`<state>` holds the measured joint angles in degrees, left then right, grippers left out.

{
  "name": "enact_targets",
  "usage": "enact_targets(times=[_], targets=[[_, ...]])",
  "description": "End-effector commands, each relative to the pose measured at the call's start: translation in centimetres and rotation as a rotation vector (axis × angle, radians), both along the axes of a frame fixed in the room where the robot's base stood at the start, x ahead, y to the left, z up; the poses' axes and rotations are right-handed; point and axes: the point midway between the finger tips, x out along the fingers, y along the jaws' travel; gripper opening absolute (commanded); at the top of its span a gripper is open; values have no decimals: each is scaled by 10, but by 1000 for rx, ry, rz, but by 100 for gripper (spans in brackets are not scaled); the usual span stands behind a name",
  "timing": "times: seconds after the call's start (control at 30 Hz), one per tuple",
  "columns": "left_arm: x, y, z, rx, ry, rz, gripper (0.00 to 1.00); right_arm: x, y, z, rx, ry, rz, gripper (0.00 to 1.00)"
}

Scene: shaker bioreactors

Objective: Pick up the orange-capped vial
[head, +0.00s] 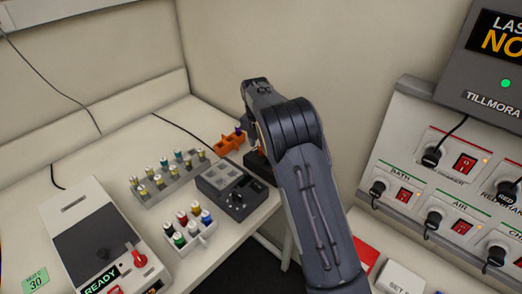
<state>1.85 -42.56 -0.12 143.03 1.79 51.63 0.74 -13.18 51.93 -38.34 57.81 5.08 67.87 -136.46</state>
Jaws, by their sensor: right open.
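My right arm reaches in from the bottom right and bends down at the back of the bench. Its right gripper (254,146) is open, low over a small black block (261,167), and mostly hidden by my own arm. A small orange spot (260,150) shows beside the fingers. It may be the orange-capped vial, but it is too small and covered to be sure. I cannot tell whether the fingers are around it or touching it. My left gripper is not in view.
An orange rack (228,145) with a dark-capped vial stands just left of the gripper. A long grey rack (180,182) of several vials, a dark grey device (222,181) and a white rack (203,237) of coloured-cap vials stand nearby. Switch panels (447,170) line the right wall.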

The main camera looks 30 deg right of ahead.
Motion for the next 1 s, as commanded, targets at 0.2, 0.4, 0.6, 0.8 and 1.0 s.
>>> enact_targets(times=[0.2,0.4,0.6,0.8,1.0], targets=[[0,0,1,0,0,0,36,0,-2,-9,0,0,-1,47],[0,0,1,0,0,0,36,0,-2,-9,0,0,-2,36],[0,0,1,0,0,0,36,0,-2,-9,0,0,-2,10],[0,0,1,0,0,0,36,0,-2,-9,0,0,-2,8],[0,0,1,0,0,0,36,0,-2,-5,1,-1,-1,8]])
